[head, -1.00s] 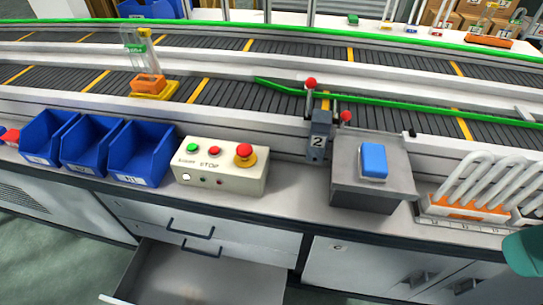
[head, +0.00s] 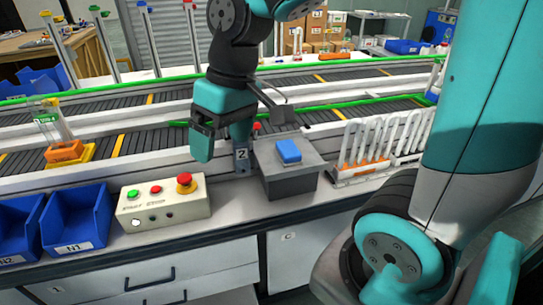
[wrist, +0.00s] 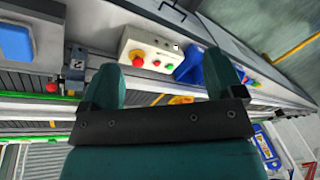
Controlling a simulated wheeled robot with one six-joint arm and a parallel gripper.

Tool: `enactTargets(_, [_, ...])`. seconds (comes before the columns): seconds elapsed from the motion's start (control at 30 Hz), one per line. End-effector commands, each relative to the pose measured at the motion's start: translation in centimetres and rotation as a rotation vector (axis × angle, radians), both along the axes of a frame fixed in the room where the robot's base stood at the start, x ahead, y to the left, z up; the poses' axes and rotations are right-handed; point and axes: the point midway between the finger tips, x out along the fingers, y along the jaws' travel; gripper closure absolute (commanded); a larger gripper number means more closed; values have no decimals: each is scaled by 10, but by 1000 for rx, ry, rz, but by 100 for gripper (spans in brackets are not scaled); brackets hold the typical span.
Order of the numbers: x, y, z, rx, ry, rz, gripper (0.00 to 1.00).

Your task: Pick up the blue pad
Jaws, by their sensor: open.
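The blue pad (head: 288,151) lies on top of a grey box (head: 291,178) on the workbench, right of the post marked 2. In the wrist view the blue pad (wrist: 16,42) shows at the left edge. My gripper (head: 203,150) is open and empty, above the bench to the left of the grey box and apart from the pad. In the wrist view my gripper (wrist: 180,75) shows its two teal fingers spread, with nothing between them but the background.
A control box (head: 163,202) with a red stop button stands left of the grey box. Blue bins (head: 76,218) are further left. A rack of white curved tubes (head: 375,140) stands right of the pad.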

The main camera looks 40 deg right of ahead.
Motion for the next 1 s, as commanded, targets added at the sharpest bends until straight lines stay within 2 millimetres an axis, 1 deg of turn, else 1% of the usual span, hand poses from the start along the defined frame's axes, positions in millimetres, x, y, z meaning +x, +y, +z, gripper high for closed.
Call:
enactTargets(0.03, [34, -41, -3, -37, 23, -131, 13])
enactTargets(0.07, [49, -64, -5, -58, 35, -201, 13])
enactTargets(0.1, [66, -97, -8, -84, 52, -291, 13])
enactTargets(0.13, [77, -122, -11, -102, 66, -356, 13])
enactTargets(0.17, [85, -145, -13, -118, 79, -417, 13])
enactTargets(0.2, [92, -175, -18, -136, 96, -491, 13])
enactTargets(0.3, [100, -233, -27, -170, 132, -633, 13])
enactTargets(0.4, [100, -265, -35, -187, 155, -712, 13])
enactTargets(0.5, [100, -274, -47, -191, 162, -733, 13])
enactTargets(0.57, [99, -274, -59, -192, 165, -734, 13])
enactTargets(0.8, [100, -272, -114, -191, 165, -729, 13])
enactTargets(0.9, [100, -272, -133, -191, 163, -729, 13])
enactTargets(1.0, [101, -272, -147, -191, 161, -729, 13])
